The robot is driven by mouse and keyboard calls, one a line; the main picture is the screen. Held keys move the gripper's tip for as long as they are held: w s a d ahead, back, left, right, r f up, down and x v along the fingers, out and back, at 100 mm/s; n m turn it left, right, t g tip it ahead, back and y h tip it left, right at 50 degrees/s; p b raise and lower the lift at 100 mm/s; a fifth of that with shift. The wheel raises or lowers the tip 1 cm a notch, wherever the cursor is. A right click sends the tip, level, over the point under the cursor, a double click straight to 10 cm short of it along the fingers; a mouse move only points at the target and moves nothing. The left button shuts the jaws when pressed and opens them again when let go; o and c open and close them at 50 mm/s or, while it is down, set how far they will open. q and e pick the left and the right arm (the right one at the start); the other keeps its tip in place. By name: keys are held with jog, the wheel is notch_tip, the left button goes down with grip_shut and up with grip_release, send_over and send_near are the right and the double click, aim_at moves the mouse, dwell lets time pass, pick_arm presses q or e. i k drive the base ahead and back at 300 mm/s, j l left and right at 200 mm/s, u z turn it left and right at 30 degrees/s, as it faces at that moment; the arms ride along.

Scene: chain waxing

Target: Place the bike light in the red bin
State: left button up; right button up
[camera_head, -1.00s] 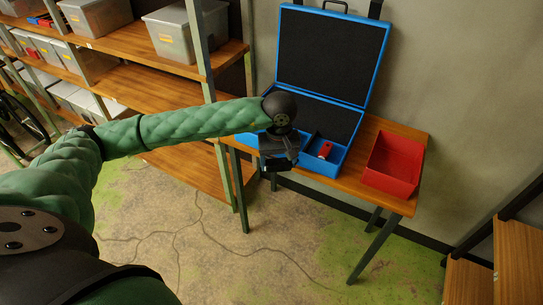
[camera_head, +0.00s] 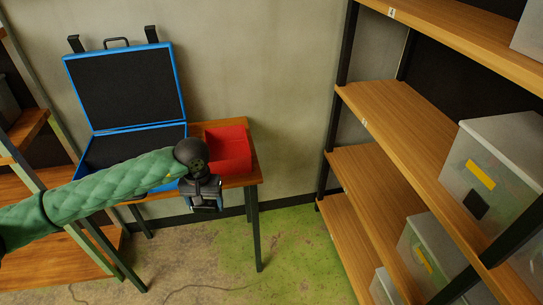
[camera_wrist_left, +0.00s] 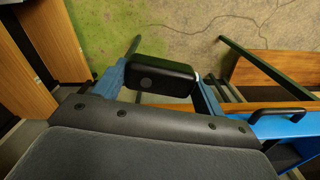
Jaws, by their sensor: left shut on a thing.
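My left gripper (camera_head: 204,204) is in front of the table's near edge, just below and left of the red bin (camera_head: 229,150) in the head view. In the left wrist view, its two blue fingers are shut on the bike light (camera_wrist_left: 160,76), a small black block with rounded edges and a round spot. The light is held in the air, with the floor behind it. The red bin stands on the right end of the table, partly hidden by my left wrist; the inside that shows looks empty. My right gripper is not in view.
An open blue case (camera_head: 122,88) with black foam stands on the wooden table (camera_head: 247,178), left of the bin, partly behind my left arm. A shelf unit (camera_head: 395,125) with grey boxes (camera_head: 495,165) fills the right side. Floor between table and shelves is clear.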

aim_at(229, 157)
jog(key=j+z, duration=1.05)
jog(key=z, duration=0.15)
jog(key=k+j, duration=0.1)
jog(key=j, duration=0.1)
